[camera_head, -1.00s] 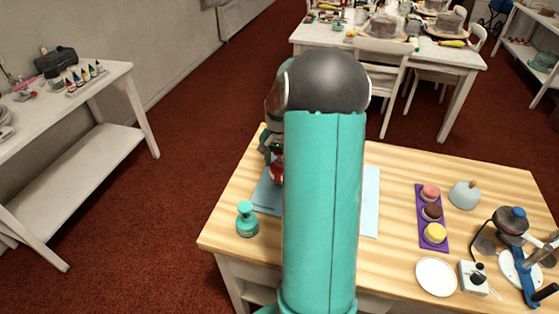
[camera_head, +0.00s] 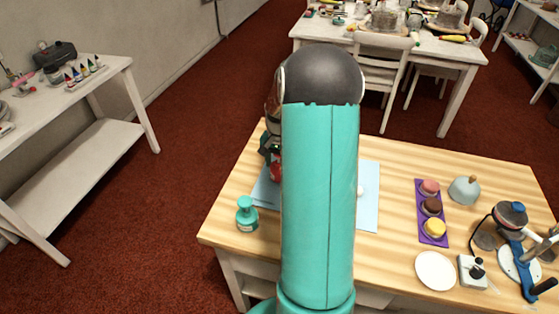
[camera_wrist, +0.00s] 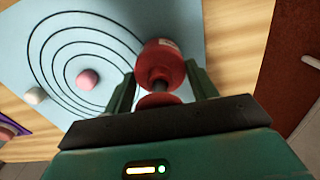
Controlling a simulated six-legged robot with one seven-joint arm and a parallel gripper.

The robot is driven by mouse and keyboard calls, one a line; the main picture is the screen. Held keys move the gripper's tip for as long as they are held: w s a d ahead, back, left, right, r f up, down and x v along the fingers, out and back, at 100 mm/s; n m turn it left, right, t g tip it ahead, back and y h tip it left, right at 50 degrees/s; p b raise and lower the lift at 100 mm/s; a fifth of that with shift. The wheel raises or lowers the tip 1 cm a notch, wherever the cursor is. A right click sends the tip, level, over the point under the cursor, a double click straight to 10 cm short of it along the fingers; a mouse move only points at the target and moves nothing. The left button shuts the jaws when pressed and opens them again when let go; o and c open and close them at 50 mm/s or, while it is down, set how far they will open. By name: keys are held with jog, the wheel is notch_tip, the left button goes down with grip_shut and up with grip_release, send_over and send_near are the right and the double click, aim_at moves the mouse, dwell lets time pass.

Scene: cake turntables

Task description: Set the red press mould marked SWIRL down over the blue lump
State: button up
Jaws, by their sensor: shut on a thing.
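My gripper (camera_wrist: 161,88) is shut on the red press mould (camera_wrist: 161,62) by its narrow neck, with one green finger on each side. A small pale label shows on the mould's edge, too small to read. In the head view the mould (camera_head: 275,171) shows at the left of my arm, over the pale blue mat (camera_head: 368,205). In the wrist view the mat (camera_wrist: 40,60) has dark rings, with a pink lump (camera_wrist: 88,79) inside them and a white lump (camera_wrist: 34,96) farther left. I see no blue lump; my arm or the mould may hide it.
A teal press mould (camera_head: 247,215) stands left of the mat. A purple tray (camera_head: 420,205) with round cakes, a pale blue domed thing (camera_head: 464,190), a white plate (camera_head: 436,271) and a blue-armed stand (camera_head: 518,262) are on the right. My arm covers the mat's middle.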

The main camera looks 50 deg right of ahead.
jog(key=shift+f, duration=0.35)
jog(key=o, duration=1.5)
jog(key=shift+r, duration=0.1)
jog(key=shift+r, duration=3.45)
